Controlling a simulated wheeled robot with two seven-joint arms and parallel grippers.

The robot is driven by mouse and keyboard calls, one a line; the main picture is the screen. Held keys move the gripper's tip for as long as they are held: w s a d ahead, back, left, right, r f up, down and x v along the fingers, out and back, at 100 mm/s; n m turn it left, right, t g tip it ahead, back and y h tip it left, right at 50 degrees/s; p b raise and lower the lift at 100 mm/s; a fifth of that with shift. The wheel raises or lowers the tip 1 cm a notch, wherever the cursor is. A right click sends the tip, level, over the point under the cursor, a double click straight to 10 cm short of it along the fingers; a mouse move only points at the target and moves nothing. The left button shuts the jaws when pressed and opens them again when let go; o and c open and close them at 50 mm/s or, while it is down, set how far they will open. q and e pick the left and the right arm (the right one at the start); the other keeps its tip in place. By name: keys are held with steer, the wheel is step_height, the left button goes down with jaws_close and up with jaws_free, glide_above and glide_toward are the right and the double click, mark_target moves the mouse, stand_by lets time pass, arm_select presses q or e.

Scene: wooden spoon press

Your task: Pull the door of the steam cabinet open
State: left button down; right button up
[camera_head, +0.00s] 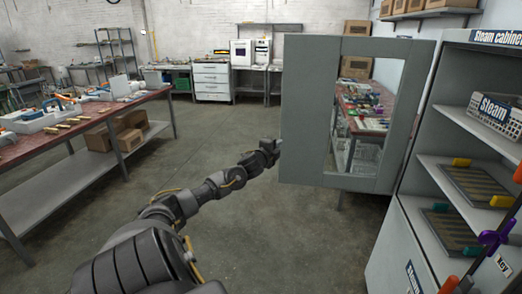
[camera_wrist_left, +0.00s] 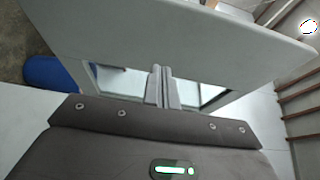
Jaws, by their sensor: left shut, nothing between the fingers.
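The steam cabinet (camera_head: 415,225) stands at the right of the head view, with its grey door (camera_head: 304,115) swung wide out to the left. The door has a large window, and its interior shelves are exposed. My left gripper (camera_head: 278,145) is at the door's free left edge, its tips partly hidden there. In the left wrist view its fingers (camera_wrist_left: 163,86) are closed together with nothing between them, close to the pale door panel (camera_wrist_left: 180,35). Whether they touch it I cannot tell. My right gripper is not in view.
Inside the cabinet are a basket labelled Steam (camera_head: 494,112) and slotted trays (camera_head: 478,184) with coloured clips. A workbench (camera_head: 60,140) with tools stands at the left. A white drawer unit (camera_head: 211,80) is at the back. The floor (camera_head: 250,230) between them is clear.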

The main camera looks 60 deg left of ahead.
arm_select(q)
steer(key=s, duration=0.6)
steer(key=shift+s+f+b, duration=0.15)
steer(key=shift+s+b, duration=0.25)
steer(key=shift+b, duration=0.05)
steer(key=shift+s+a, duration=0.1)
